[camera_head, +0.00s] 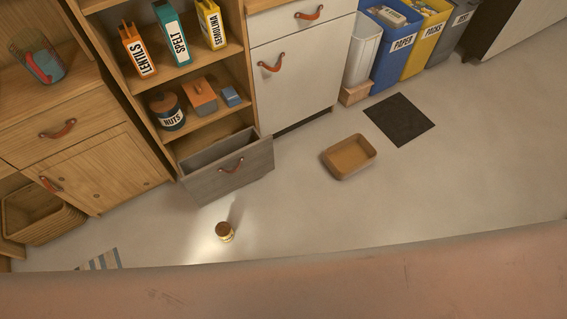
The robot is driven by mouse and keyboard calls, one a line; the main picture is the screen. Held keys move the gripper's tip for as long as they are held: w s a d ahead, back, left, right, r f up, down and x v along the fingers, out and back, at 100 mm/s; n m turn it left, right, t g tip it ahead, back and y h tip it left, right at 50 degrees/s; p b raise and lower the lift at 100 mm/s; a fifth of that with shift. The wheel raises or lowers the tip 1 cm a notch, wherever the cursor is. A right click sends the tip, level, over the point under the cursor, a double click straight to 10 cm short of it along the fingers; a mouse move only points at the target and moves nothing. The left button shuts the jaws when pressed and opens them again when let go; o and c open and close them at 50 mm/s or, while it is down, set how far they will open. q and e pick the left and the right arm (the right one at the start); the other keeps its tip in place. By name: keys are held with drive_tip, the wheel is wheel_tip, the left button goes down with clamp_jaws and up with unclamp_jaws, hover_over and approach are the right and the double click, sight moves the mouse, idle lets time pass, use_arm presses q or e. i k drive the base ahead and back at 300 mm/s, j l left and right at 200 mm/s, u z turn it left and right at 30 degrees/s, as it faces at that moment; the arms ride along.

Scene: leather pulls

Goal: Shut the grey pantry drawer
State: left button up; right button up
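The grey pantry drawer (205,186) stands pulled out at the bottom of the open wooden shelf unit. Its grey wood-grain front has a reddish-brown leather pull (232,166). Its inside, as far as it shows, looks empty. Neither of my grippers is in view.
A small jar (224,231) stands on the floor in front of the drawer. A brown tray (349,157) and a dark mat (400,119) lie to the right. A striped cloth (103,261) and a woven basket (40,217) are at left. A blurred pinkish-brown surface (290,285) fills the bottom.

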sight(209, 175)
drive_tip(key=i+j+z, duration=0.15)
drive_tip(key=j+z, duration=0.65)
drive_tip(key=j, duration=0.15)
drive_tip(key=j+z, duration=0.35)
drive_tip(key=j, duration=0.2)
drive_tip(key=j+z, duration=0.4)
drive_tip(key=j, duration=0.15)
